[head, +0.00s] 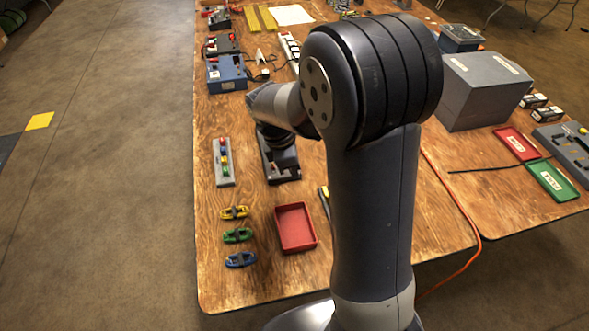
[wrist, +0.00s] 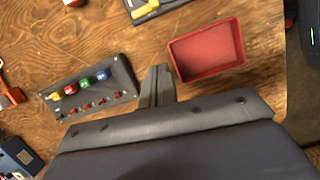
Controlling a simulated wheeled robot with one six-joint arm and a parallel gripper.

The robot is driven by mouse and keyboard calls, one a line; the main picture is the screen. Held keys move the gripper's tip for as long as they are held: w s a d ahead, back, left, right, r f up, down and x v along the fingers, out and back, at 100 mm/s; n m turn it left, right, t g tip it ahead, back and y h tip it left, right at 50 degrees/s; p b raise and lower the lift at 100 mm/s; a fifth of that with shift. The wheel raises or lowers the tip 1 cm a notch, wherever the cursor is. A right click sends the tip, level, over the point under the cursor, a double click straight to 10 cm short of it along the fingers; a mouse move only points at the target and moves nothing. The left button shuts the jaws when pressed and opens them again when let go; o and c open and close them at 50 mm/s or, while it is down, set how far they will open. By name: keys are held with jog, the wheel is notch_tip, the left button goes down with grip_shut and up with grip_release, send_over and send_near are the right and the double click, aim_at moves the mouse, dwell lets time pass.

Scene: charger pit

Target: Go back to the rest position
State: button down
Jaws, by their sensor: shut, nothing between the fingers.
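My gripper (wrist: 157,84) shows in the wrist view with its fingers together and nothing between them. It is over the wooden table (head: 260,210), between a grey panel with coloured knobs (wrist: 93,88) and an empty red tray (wrist: 209,52). I cannot tell its height above the table. In the head view my arm hides most of the gripper and the middle of the table.
The red tray (head: 296,228) lies near the table's front. A large grey box (head: 484,90) stands at right.

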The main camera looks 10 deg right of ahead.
jog(key=shift+f, duration=0.1)
jog(key=x, duration=0.8)
jog(key=shift+d, duration=0.1)
jog(key=shift+w+f+m, duration=0.2)
jog(key=shift+f+m, duration=0.1)
jog(key=shift+f, duration=0.05)
jog(key=m, duration=0.1)
jog(key=w+m+b, duration=0.1)
jog(key=m, duration=0.1)
jog(key=d+m+g, duration=0.1)
jog(key=m, duration=0.1)
jog(key=shift+w+d+f+y, duration=0.15)
jog(key=shift+w+f+y, duration=0.15)
jog(key=m, duration=0.1)
jog(key=w+m+b, duration=0.1)
jog(key=m, duration=0.1)
jog(key=d+m+g, duration=0.1)
jog(key=m, duration=0.1)
jog(key=shift+w+f+y, duration=0.25)
jog(key=shift+f+y, duration=0.05)
jog(key=shift+y, duration=0.1)
jog(key=shift+w+a+r+b, duration=0.15)
jog(key=shift+w+a, duration=0.2)
jog(key=shift+w, duration=0.2)
jog(key=shift+w+a+b, duration=0.15)
jog(key=shift+w+a, duration=0.2)
jog(key=shift+w, duration=0.2)
jog(key=shift+w+a+r, duration=0.15)
jog(key=shift+w+r, duration=0.1)
